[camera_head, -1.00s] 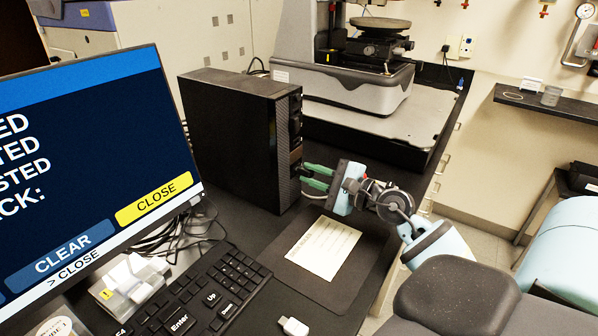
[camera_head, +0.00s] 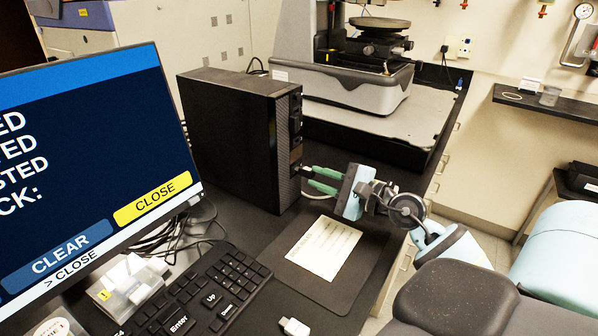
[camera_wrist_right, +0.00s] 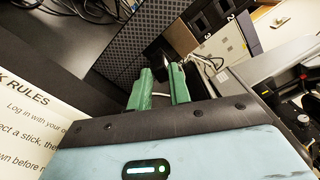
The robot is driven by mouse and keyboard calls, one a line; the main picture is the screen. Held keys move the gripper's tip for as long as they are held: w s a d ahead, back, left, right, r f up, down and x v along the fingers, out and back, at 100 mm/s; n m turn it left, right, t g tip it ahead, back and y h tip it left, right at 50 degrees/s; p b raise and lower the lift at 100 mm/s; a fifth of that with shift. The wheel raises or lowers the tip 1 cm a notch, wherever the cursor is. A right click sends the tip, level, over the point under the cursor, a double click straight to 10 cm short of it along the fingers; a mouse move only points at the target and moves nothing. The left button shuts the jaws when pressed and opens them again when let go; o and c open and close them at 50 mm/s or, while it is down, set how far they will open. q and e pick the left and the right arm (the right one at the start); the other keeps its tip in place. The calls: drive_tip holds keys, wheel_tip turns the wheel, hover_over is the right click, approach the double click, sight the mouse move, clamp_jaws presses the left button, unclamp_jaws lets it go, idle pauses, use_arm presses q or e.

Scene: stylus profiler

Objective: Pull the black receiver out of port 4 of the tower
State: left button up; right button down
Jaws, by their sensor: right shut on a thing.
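The black tower (camera_head: 232,140) stands upright on the desk, its narrow front facing right. My right gripper (camera_head: 309,179) is in front of the lower part of that front, its green fingers pointing at it. In the right wrist view the green fingertips (camera_wrist_right: 161,72) are shut on a small dark thing, the black receiver (camera_wrist_right: 159,68), mostly hidden between them. The tower's meshed front (camera_wrist_right: 128,38) is just beyond the tips. I cannot tell whether the receiver still touches its port. My left gripper is not in view.
A monitor (camera_head: 80,170) and a keyboard (camera_head: 205,300) are at the left. A paper sheet (camera_head: 323,247) lies on a dark mat below my right gripper. A white stick (camera_head: 294,326) lies near the front. The profiler (camera_head: 345,85) stands behind on its slab.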

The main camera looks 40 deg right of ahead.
drive_tip(key=shift+s+d+f, duration=0.2)
drive_tip(key=shift+d+f, duration=0.05)
drive_tip(key=shift+s+d+r, duration=0.2)
drive_tip(key=shift+s+d, duration=0.15)
drive_tip(key=shift+s, duration=0.35)
drive_tip(key=shift+a, duration=0.1)
drive_tip(key=shift+w, duration=0.1)
drive_tip(key=shift+a+r, duration=0.1)
drive_tip(key=shift+a, duration=0.05)
drive_tip(key=shift+s+d+r, duration=0.25)
drive_tip(key=shift+s+r, duration=0.25)
drive_tip(key=shift+s, duration=0.35)
drive_tip(key=shift+s+d+r, duration=0.2)
drive_tip(key=shift+s+r, duration=0.3)
drive_tip(key=shift+s, duration=0.3)
drive_tip(key=shift+s+d+r, duration=0.25)
drive_tip(key=shift+s+r, duration=0.25)
drive_tip(key=shift+s, duration=0.35)
